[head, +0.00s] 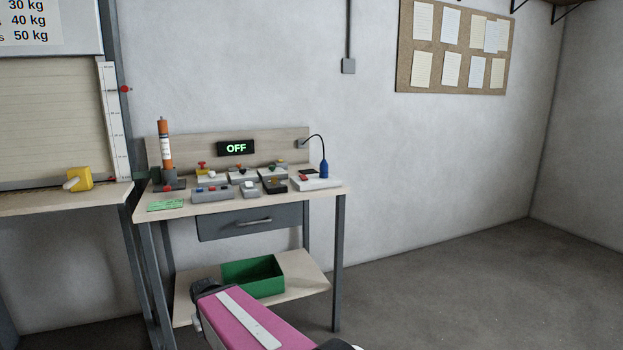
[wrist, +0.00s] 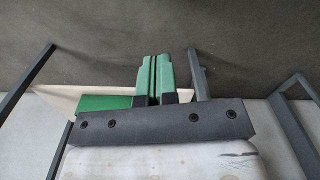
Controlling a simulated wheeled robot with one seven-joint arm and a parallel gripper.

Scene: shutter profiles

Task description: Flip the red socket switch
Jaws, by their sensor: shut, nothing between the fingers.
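A white socket block (head: 318,184) sits at the right end of the workbench top in the head view. A blue plug (head: 323,169) with a black cable stands upright in it. A small dark reddish patch on the block's left part looks like the red switch (head: 308,172); its tilt is too small to tell. A display (head: 236,148) at the back reads OFF in green. My gripper (wrist: 155,57) shows in the wrist view, its two green fingers shut with nothing between them. It is apart from the socket, which is not visible in the wrist view.
Several small switch boxes (head: 212,193) stand left of the socket on the workbench (head: 335,190). An orange-and-white cylinder (head: 165,145) stands at the back left. A drawer (head: 250,222) and a shelf with a green bin (head: 252,276) are below. Floor to the right is clear.

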